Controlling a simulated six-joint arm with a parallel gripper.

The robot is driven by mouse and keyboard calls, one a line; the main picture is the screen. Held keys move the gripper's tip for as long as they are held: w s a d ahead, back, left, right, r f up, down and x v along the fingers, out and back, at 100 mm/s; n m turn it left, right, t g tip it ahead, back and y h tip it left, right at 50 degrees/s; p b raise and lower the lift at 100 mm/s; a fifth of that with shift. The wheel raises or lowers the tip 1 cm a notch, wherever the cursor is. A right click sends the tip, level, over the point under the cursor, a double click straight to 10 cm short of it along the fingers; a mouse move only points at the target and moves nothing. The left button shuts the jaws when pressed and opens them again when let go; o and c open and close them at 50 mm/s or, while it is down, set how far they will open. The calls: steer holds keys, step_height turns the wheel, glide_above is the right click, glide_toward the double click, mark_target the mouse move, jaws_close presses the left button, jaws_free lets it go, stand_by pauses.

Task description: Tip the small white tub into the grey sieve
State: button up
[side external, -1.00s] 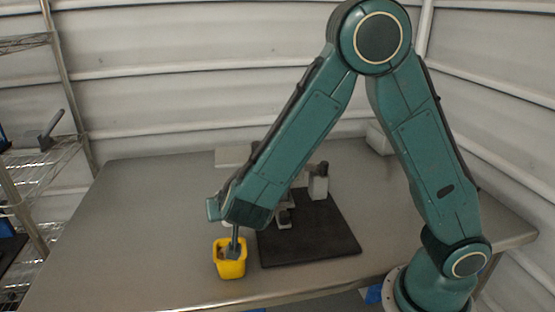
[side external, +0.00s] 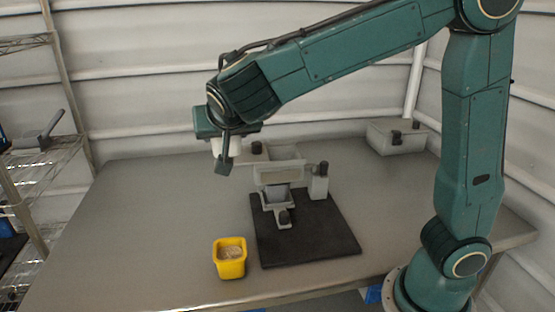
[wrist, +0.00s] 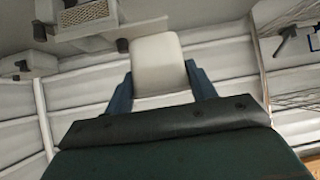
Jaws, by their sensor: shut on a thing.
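The small white tub (wrist: 157,62) is between the two blue-green fingers of my gripper (wrist: 160,85) in the wrist view. In the side view my gripper (side external: 225,165) is shut on the tub (side external: 217,147), partly hidden behind the finger. It is held in the air, well above the table and left of the grey sieve. The grey sieve (side external: 281,169) appears to be the top of the grey stand on the black mat (side external: 320,232). In the wrist view a grey part with a grid (wrist: 86,12) lies at upper left. The tub's inside is hidden.
A yellow tub (side external: 230,266) with pale grainy stuff stands on the table (side external: 130,235), left of the mat. A small grey post (side external: 318,184) stands right of the stand. A grey box (side external: 385,137) is at the back right. The table's left is clear.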

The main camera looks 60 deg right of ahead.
step_height(320, 180, up, 5)
steer(key=shift+f, duration=0.1)
steer(key=s+d+n+t+y, duration=0.1)
steer(key=s+d+n+y, duration=0.15)
steer(key=d, duration=0.65)
steer(key=s+d+n+t+y, duration=0.1)
steer(key=s+d+n, duration=0.15)
steer(key=d, duration=0.65)
step_height(320, 180, down, 11)
steer(key=m, duration=0.1)
steer(key=shift+s+d+f, duration=0.15)
steer(key=shift+d+n+h, duration=0.1)
steer(key=shift+n+h, duration=0.15)
steer(key=shift+n, duration=0.15)
